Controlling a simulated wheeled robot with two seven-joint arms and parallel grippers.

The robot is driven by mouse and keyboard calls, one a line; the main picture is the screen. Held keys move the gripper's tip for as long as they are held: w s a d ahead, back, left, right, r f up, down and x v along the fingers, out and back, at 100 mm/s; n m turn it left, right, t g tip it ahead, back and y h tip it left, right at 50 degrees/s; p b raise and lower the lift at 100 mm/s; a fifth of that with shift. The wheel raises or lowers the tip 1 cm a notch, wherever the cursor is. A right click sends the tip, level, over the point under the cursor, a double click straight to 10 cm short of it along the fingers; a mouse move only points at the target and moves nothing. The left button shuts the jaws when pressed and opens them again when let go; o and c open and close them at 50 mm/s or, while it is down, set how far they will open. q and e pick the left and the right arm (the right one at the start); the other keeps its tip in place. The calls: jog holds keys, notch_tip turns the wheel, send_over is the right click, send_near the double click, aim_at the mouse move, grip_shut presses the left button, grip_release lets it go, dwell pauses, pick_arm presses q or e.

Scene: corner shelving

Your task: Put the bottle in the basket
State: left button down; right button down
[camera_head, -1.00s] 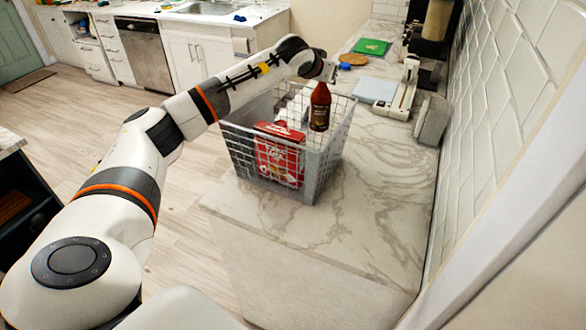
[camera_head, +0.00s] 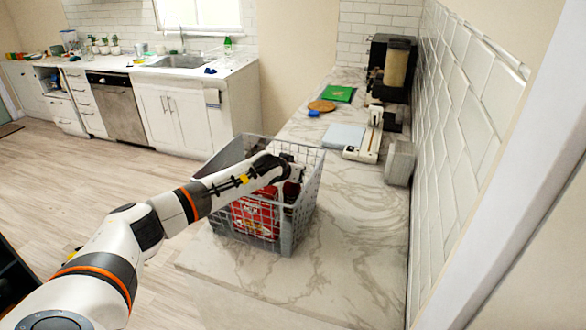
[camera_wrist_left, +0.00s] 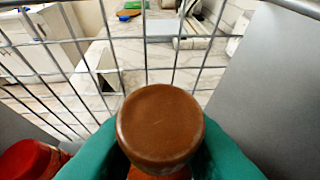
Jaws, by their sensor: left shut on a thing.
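The grey wire basket (camera_head: 306,200) stands on the marble counter with a red package (camera_head: 252,217) inside it. My left gripper (camera_head: 292,178) is down inside the basket, below its rim. It is shut on the bottle, whose brown cap (camera_wrist_left: 160,125) shows between the green finger pads in the left wrist view. The basket's wire wall (camera_wrist_left: 147,52) is just beyond the cap there. In the head view the bottle is mostly hidden by my arm and the mesh. I cannot tell whether its base touches the basket floor. My right gripper is not in view.
The counter (camera_head: 345,225) is clear to the right of the basket. Farther back are a white scale-like device (camera_head: 364,150), a grey block (camera_head: 399,162), a green board (camera_head: 338,94) and a coffee machine (camera_head: 391,68). The tiled wall (camera_head: 460,150) bounds the right side.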

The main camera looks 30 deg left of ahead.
pick_arm(q)
jog(key=c, duration=1.6)
grip_release()
jog(key=shift+f, duration=0.1)
jog(key=o, duration=0.4)
jog(key=shift+r, duration=0.25)
jog(key=shift+s, duration=0.3)
jog(key=b+v, duration=0.3)
jog(key=v, duration=0.8)
jog(key=shift+s+r, duration=0.15)
jog(key=shift+s, duration=0.1)
